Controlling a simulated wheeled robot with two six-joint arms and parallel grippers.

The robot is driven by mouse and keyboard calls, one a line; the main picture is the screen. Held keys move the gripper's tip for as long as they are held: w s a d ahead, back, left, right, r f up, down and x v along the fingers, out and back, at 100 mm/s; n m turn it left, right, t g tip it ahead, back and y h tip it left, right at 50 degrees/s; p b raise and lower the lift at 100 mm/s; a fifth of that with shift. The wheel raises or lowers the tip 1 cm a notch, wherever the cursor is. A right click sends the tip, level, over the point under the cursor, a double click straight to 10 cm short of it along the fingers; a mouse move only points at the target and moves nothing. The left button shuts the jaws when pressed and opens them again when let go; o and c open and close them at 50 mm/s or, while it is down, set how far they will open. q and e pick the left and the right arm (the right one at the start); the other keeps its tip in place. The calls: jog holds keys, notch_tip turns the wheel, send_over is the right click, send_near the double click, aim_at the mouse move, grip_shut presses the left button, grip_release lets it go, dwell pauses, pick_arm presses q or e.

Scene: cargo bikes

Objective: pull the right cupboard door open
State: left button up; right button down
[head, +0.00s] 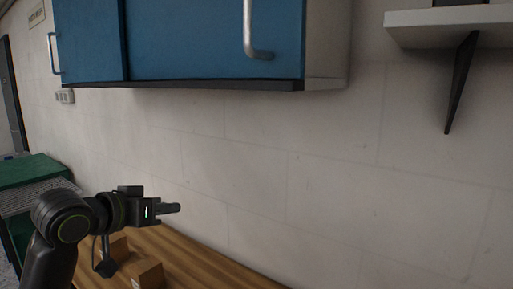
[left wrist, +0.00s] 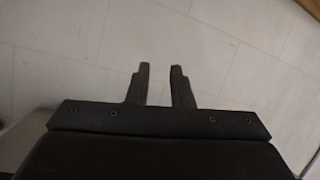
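The right cupboard door (head: 190,40) is a blue panel at the top of the head view, and it looks shut. Its vertical metal handle (head: 249,28) sits near the door's right edge, its upper end out of frame. My left gripper (head: 176,208) is well below the cupboard, in front of the wall, touching nothing. In the left wrist view its two fingers (left wrist: 160,70) stand apart with only white wall between them. My right gripper is in neither view.
The left blue door (head: 88,40) has its own handle (head: 54,52). Cardboard boxes (head: 147,275) stand on the wooden worktop (head: 205,262) below my left gripper. A shelf (head: 440,22) with a dark bracket (head: 461,85) is at the upper right. The wall between is clear.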

pick_arm(q)
jog(key=s+d+r+m+h, duration=0.15)
jog(key=s+r, duration=0.25)
jog(key=r, duration=0.6)
jog(key=s+d+r+m+h, duration=0.15)
jog(key=s+r, duration=0.25)
jog(key=r, duration=0.5)
jog(key=s+d+r+m+h, duration=0.15)
jog(key=s+r, duration=0.35)
jog(key=r, duration=0.5)
jog(key=s+d+r+m+h, duration=0.2)
jog(key=s+r, duration=0.5)
jog(key=s, duration=0.2)
jog(key=p+x, duration=0.7)
jog(key=x, duration=1)
jog(key=shift+w+a+r, duration=0.1)
jog(key=shift+w+r, duration=0.1)
jog(key=shift+w, duration=0.05)
grip_shut()
